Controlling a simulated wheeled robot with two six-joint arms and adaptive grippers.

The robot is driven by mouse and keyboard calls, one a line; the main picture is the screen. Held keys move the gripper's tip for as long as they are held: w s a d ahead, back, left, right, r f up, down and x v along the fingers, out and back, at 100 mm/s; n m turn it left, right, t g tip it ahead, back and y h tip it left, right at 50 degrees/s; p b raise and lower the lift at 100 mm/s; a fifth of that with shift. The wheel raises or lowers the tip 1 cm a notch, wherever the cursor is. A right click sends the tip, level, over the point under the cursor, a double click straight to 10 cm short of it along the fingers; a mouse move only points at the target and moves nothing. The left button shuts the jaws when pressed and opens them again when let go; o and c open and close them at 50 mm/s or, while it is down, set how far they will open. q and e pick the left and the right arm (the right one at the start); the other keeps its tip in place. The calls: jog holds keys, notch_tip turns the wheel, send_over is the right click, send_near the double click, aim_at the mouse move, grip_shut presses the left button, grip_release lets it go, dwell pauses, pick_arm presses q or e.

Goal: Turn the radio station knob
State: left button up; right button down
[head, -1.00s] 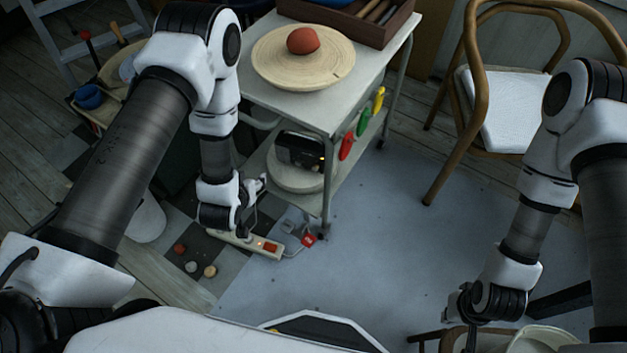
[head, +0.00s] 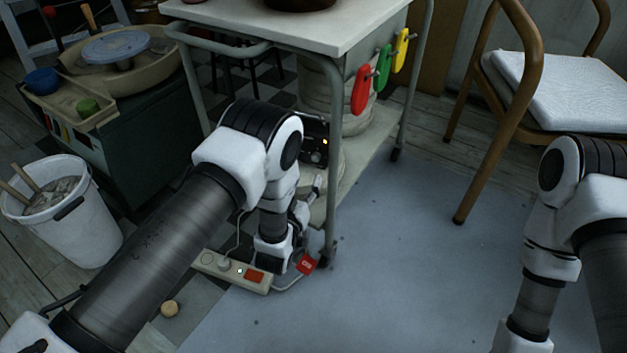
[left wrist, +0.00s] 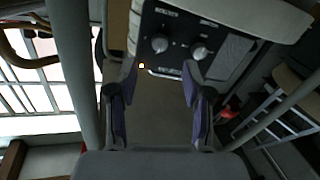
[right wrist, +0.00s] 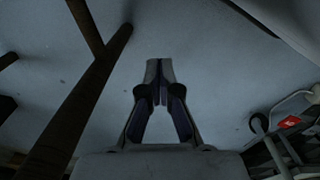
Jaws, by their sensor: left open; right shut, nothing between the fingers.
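The dark radio (head: 314,130) stands on the cart's lower shelf, partly hidden behind my left arm in the head view. In the left wrist view the radio's front panel (left wrist: 178,30) shows two round knobs, a left knob (left wrist: 160,43) and a right knob (left wrist: 200,52). I cannot tell which is the station knob. My left gripper (left wrist: 160,70) is open and empty, its fingertips pointing at the panel just short of the knobs. It also shows beside the cart's lower shelf in the head view (head: 314,192). My right gripper (right wrist: 159,65) is shut and empty above the floor.
The cart's top (head: 300,28) overhangs the radio, and its front leg (head: 333,150) stands close to my left gripper. A power strip (head: 232,270) with a red switch lies on the floor below. A chair (head: 540,90) stands at right. The blue-grey floor between is clear.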

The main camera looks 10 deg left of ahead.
aim_at(315, 159)
pick_arm(q)
jog(key=w+b, duration=0.1)
jog(key=w, duration=0.1)
jog(key=w+b, duration=0.1)
jog(key=w, duration=0.1)
jog(key=w+b, duration=0.1)
jog(key=w, duration=0.2)
jog(key=shift+d, duration=0.3)
jog(key=shift+w+r, duration=0.1)
jog(key=shift+w, duration=0.05)
grip_shut()
